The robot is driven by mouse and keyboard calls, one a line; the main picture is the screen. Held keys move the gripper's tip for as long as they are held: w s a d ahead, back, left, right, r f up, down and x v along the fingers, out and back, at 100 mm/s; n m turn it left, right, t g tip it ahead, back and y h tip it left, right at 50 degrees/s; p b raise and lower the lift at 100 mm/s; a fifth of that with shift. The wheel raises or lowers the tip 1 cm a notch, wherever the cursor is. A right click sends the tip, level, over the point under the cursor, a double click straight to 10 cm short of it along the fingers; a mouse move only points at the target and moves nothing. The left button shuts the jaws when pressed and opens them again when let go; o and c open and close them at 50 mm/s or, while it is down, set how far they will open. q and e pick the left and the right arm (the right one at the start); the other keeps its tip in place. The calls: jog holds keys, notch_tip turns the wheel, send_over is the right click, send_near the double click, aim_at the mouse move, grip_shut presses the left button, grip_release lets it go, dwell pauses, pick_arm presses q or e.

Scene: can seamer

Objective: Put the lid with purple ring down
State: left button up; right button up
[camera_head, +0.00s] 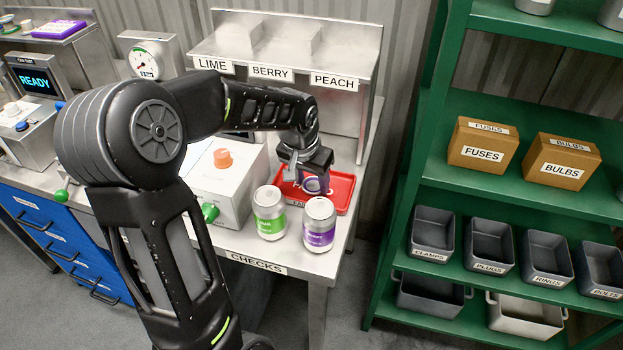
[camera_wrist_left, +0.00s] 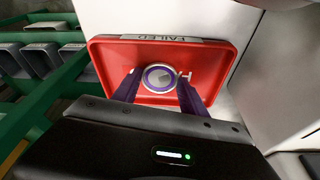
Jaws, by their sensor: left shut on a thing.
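The lid with purple ring (camera_head: 314,185) is in my left gripper (camera_head: 312,178), over the red tray (camera_head: 342,190) on the steel bench. In the left wrist view the lid (camera_wrist_left: 159,78) shows as a silver disc with a purple ring. The two fingers of my left gripper (camera_wrist_left: 158,92) are on either side of it, shut on it. I cannot tell whether the lid touches the tray floor. My right gripper is not in view.
A green-labelled can (camera_head: 269,213) and a purple-labelled can (camera_head: 319,225) stand in front of the tray. The LIME, BERRY, PEACH shelf (camera_head: 277,72) rises behind. A green rack (camera_head: 440,178) stands at right.

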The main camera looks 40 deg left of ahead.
pick_arm(q)
jog(key=o, duration=1.4)
jog(key=shift+f, duration=0.1)
jog(key=v, duration=1.2)
